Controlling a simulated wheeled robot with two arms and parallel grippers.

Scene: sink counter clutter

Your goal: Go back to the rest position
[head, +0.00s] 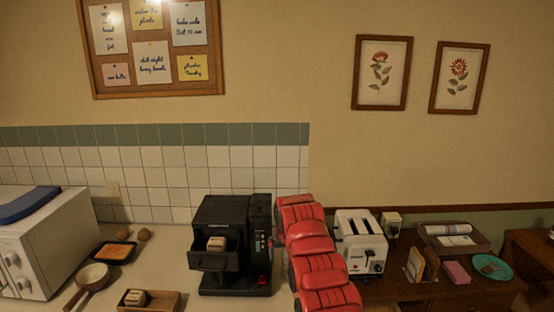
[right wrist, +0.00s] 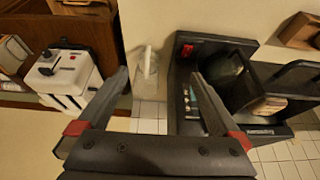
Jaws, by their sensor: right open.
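My right arm (head: 318,262), with red segmented covers, reaches up from the bottom middle of the head view, between the black machine and the white toaster. My right gripper (right wrist: 158,85) shows in the right wrist view with its two dark fingers spread apart and nothing between them. Its fingertips cannot be made out in the head view. In the wrist view the right finger overlaps the black machine (right wrist: 245,85); whether they touch I cannot tell. My left gripper is in neither view.
The black machine (head: 222,222), holding a bread piece (head: 217,243), stands left of my arm. The white toaster (head: 361,240) stands close on the right. A pan (head: 92,277), a dark tray (head: 114,252) and a wooden box (head: 166,301) are farther left. A teal plate (head: 493,267) lies right.

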